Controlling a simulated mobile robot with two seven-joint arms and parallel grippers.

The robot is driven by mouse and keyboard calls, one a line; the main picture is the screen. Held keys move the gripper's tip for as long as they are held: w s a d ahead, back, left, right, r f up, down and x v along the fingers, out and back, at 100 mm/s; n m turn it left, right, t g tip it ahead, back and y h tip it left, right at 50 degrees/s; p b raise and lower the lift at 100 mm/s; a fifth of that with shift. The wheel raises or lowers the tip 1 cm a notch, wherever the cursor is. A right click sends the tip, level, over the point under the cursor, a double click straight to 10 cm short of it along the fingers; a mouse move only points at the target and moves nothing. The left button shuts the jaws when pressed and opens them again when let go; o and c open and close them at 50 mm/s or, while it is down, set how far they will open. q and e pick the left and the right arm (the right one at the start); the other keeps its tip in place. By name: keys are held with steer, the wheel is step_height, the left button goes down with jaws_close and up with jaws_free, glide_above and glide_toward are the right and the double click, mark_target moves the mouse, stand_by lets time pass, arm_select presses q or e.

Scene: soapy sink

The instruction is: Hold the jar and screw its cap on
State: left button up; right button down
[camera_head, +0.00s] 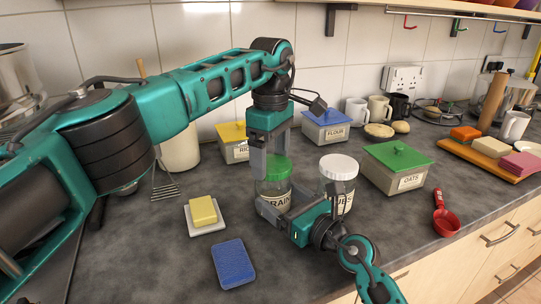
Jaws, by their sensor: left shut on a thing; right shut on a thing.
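A clear glass jar (274,191) with a label reading in part "RAIN" stands upright on the dark counter. A green cap (278,170) is at the jar's mouth; I cannot tell whether its thread is engaged. My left gripper (270,163) points down from above and is shut on the green cap, its fingers partly hiding it. My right gripper (283,205) reaches in low from the front right and is shut on the jar's lower body. Its fingers hide part of the jar's base.
A white-capped jar (338,168) stands close right of my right gripper. A green-lidded oats box (397,167), a yellow-lidded box (233,138) and a blue-lidded flour box (326,126) stand around. A butter dish (203,213), a blue sponge (233,264) and a red scoop (445,220) lie nearer.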

arm_select(q)
steer(key=m, duration=0.5)
steer(key=shift+m, duration=0.3)
steer(key=m, duration=0.3)
steer(key=shift+w+d, duration=0.1)
steer(key=shift+d, duration=0.05)
steer(key=m, duration=0.8)
steer(key=shift+d+m, duration=0.15)
steer(key=shift+m, duration=0.25)
steer(key=o, duration=0.8)
steer(key=shift+o, duration=0.2)
